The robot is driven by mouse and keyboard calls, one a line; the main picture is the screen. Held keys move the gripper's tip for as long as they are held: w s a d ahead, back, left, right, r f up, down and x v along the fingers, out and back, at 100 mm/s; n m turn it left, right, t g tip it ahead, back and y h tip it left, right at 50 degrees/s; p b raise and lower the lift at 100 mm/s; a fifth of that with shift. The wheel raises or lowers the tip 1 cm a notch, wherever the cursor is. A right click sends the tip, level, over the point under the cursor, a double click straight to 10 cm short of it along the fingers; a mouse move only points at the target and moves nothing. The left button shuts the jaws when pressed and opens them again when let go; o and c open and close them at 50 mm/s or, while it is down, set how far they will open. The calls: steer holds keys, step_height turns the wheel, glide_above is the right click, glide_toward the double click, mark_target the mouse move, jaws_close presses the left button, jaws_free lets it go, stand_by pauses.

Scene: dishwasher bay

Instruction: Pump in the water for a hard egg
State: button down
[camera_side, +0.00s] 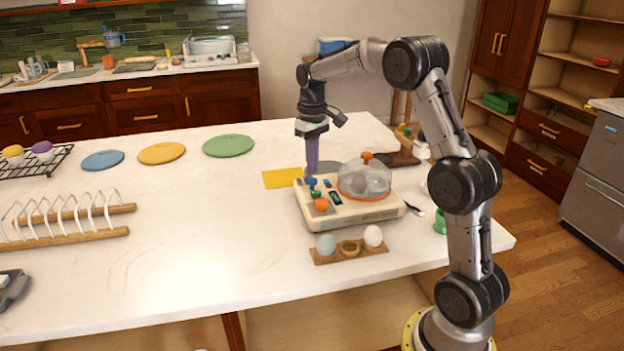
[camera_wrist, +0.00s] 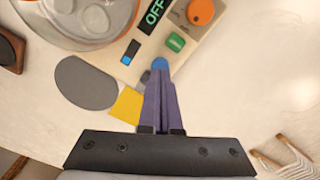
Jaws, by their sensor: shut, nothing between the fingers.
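The egg cooker (camera_side: 352,213) is a cream box on the counter. Its clear dome (camera_side: 372,178) has an orange knob on top, and a brownish egg shape (camera_side: 358,184) shows inside. The panel holds an orange dial (camera_wrist: 200,12), a green button (camera_wrist: 175,42), a blue switch (camera_wrist: 130,51) and a display (camera_wrist: 154,13) reading OFF. A round blue pump button (camera_wrist: 160,63) sits at the panel's corner. My gripper (camera_side: 312,172) points down with purple fingers shut and empty. Its tips are right at or just over the blue button; I cannot tell whether they touch.
A wooden holder (camera_side: 349,248) with a pale blue egg and a white egg stands before the cooker. A yellow cloth (camera_side: 283,178) and a grey disc (camera_wrist: 85,83) lie behind it. A spoon and green egg cup (camera_side: 440,221) are at right. The counter's left middle is clear.

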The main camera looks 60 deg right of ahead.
steer(key=shift+f, duration=1.3)
stand_by(0.9)
steer(key=shift+r, duration=1.3)
steer(key=shift+f, duration=1.4)
steer(key=shift+r, duration=1.4)
step_height(320, 180, up, 15)
stand_by(0.8)
